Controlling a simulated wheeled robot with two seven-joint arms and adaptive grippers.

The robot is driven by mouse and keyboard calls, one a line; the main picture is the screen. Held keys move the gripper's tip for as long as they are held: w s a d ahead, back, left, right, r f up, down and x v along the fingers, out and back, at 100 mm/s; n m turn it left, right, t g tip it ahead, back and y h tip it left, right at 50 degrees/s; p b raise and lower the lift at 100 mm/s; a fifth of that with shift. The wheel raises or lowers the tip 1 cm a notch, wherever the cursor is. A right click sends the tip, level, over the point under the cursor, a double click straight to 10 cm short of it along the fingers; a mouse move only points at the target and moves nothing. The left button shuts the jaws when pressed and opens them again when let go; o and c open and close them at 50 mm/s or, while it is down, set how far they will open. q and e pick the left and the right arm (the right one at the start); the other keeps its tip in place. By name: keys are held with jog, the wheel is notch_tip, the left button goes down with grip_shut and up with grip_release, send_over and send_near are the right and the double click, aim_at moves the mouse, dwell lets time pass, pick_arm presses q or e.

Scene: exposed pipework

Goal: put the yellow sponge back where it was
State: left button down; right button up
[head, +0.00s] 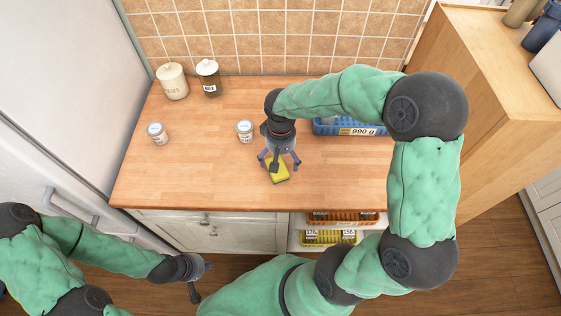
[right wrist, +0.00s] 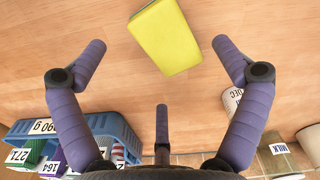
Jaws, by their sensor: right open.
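The yellow sponge (head: 282,174) lies on the wooden worktop near its front edge. It also shows in the right wrist view (right wrist: 165,37), flat on the wood, at the top middle. My right gripper (head: 279,162) is just over the sponge, pointing down, and partly hides it in the head view. In the right wrist view its fingers (right wrist: 160,52) are spread wide with nothing between them, and the sponge lies apart from them. My left gripper (head: 204,278) is low in front of the cabinet, its fingers apart and empty.
A blue basket (head: 350,130) labelled 990 g stands behind my right arm. White cans (head: 245,131) (head: 157,133), a cream canister (head: 172,81) and a dark jar (head: 209,78) stand on the worktop. Orange (head: 342,218) and yellow (head: 328,238) baskets sit below. The worktop's front left is clear.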

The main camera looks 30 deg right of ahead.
aim_at(281, 165)
notch_tip(281, 165, up, 7)
jog(key=p, duration=0.1)
jog(key=shift+r, duration=0.15)
